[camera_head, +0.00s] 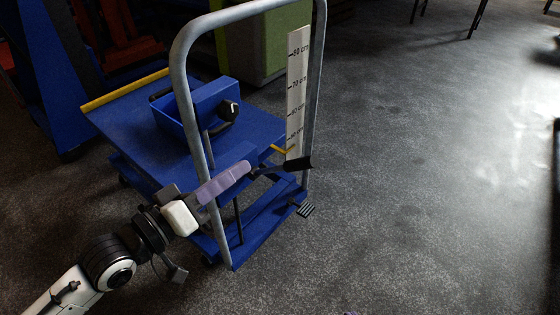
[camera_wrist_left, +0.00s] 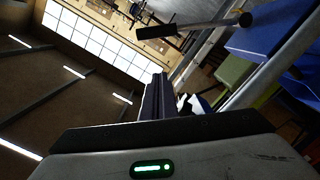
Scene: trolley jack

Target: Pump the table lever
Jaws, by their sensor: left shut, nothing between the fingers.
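The lift table (camera_head: 240,120) is a blue trolley with a grey push frame (camera_head: 182,90). In the left wrist view the lever's black grip (camera_wrist_left: 156,31) shows at the top, clear of the fingers. The closed fingers also show in the left wrist view (camera_wrist_left: 158,92). My right gripper is not in view.
A blue box (camera_head: 178,128) with a black knob stands on the table top. A white height scale (camera_head: 297,85) is fixed by the frame, with a yellow pointer (camera_head: 281,149) low on it.

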